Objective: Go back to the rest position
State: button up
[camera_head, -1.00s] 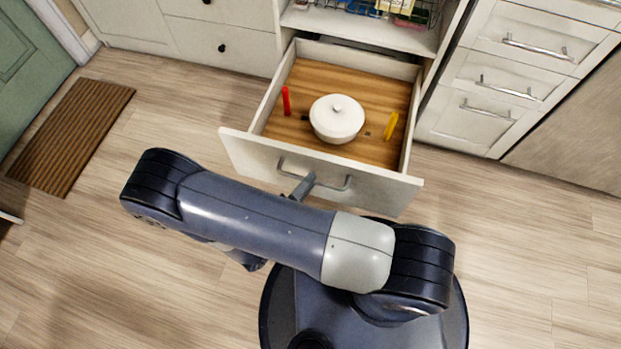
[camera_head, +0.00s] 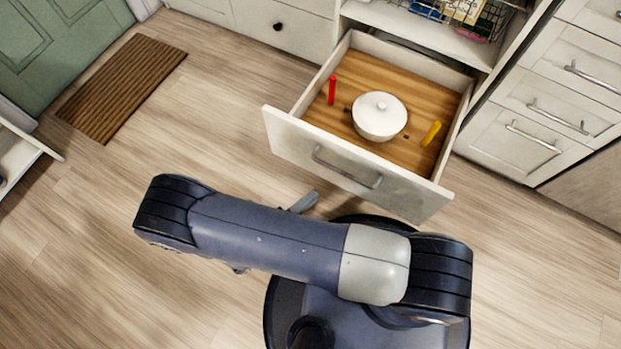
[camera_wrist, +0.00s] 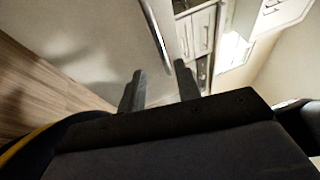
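My gripper (camera_wrist: 160,82) is open and empty in the wrist view, with its two fingers apart. In the head view a grey fingertip (camera_head: 305,202) shows beyond my arm, clear of the drawer handle (camera_head: 345,172); the rest of the gripper is hidden under the arm. The wooden-bottomed drawer (camera_head: 290,138) stands pulled out. Its handle also shows ahead of the fingers in the wrist view (camera_wrist: 156,35), with nothing gripping it.
In the drawer are a white lidded pot (camera_head: 379,116), a red upright item (camera_head: 332,90) and a yellow item (camera_head: 431,133). Shut drawers (camera_head: 540,125) stand to the right. A brown mat (camera_head: 122,85) lies left. The floor at left is free.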

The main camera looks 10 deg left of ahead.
aim_at(343, 172)
jog(key=b+x, duration=0.1)
jog(key=x, duration=1)
jog(key=shift+w, duration=0.2)
